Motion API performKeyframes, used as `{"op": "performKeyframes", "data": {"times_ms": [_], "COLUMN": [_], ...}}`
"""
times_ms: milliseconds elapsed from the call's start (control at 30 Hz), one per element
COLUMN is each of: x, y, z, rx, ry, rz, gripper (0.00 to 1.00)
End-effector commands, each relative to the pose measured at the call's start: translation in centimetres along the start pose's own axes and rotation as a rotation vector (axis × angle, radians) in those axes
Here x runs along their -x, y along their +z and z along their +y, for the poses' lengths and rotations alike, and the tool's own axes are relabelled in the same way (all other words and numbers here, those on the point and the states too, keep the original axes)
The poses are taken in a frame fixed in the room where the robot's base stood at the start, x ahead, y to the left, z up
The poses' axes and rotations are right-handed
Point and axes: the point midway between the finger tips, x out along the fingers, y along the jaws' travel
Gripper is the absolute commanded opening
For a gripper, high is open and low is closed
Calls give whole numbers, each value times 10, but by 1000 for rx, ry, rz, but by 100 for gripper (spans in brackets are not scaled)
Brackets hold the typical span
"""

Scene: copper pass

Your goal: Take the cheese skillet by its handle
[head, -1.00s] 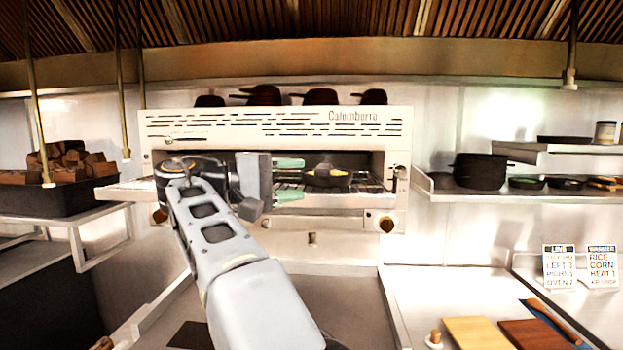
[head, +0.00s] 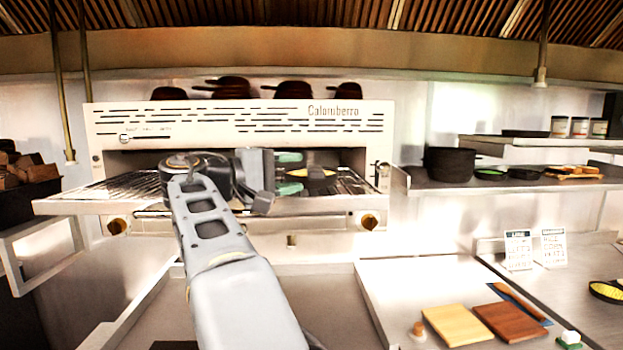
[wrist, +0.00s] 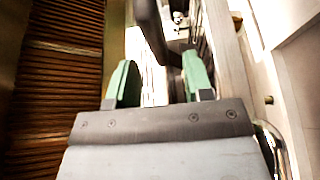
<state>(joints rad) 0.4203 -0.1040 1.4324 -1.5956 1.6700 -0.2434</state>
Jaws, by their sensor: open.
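My gripper (head: 290,173) is in front of the oven opening, just left of the skillet in the head view. Its two green fingers are apart, one above the other. The wrist view also shows my gripper (wrist: 160,84) open, with a dark shape beyond and partly between the fingers. I cannot tell for sure whether that is the skillet's handle. The handle is not clear in the head view.
Several dark pans (head: 230,87) stand on top of the oven. A shelf (head: 480,182) to the right holds a black pot (head: 450,163) and small pans. Below are a yellow board (head: 457,325) and a brown board (head: 511,322).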

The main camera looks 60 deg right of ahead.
Motion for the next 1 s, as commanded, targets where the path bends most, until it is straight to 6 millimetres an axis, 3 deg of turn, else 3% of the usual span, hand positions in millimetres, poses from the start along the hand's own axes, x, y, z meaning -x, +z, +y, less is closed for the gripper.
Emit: {"op": "performKeyframes", "data": {"times_ms": [167,500,800,1000], "x": [-11,-52,-56,-56], "y": [1,0,0,0], "z": [2,2,0,0], "rx": [1,1,0,0], "ry": [-1,-1,-1,0], "rz": [-4,-6,-2,-2], "gripper": [47,47,47,30]}}
